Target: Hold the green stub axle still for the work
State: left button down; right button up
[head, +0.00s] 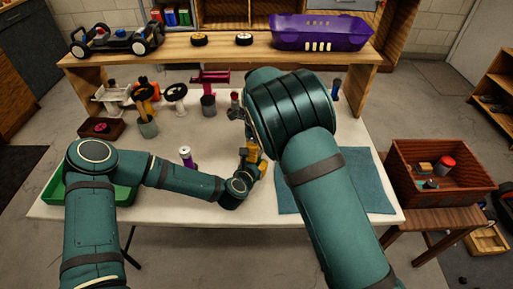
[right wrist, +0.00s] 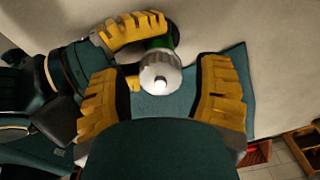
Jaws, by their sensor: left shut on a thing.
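The green stub axle (right wrist: 158,44) shows only in part in the right wrist view, behind a round silver-grey piece (right wrist: 160,76) with a bright tip. My left gripper (head: 252,157) is over the right half of the white table; its yellow fingers (right wrist: 128,32) are shut on the green axle. My right gripper (right wrist: 163,97) is open, with one yellow finger on each side of the silver-grey piece and gaps showing. I cannot tell how far above it they are. In the head view my right arm hides its gripper, and the axle cannot be made out.
A blue mat (head: 352,186) lies at the table's right. A green tray (head: 122,194) is at the left, a purple-banded bottle (head: 187,158) in the middle. Several parts and cups stand behind. A shelf holds a car chassis (head: 115,40) and purple body shell (head: 320,32). A red-brown crate (head: 440,192) stands right.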

jog(key=shift+a+r, duration=0.1)
jog(key=shift+r, duration=0.05)
pick_arm(q)
jog(key=shift+s+a+f, duration=0.1)
jog(key=shift+s+f, duration=0.1)
jog(key=shift+f, duration=0.05)
pick_arm(e)
notch_tip(320, 180, up, 7)
jog(key=shift+r, duration=0.1)
pick_arm(q)
jog(key=shift+w, duration=0.1)
pick_arm(e)
jog(key=shift+r, duration=0.3)
pick_arm(q)
jog(key=shift+r, duration=0.1)
jog(key=c, duration=0.7)
grip_release()
jog(key=shift+r, duration=0.1)
pick_arm(e)
jog(key=shift+f, duration=0.1)
pick_arm(q)
jog(key=v, duration=1.2)
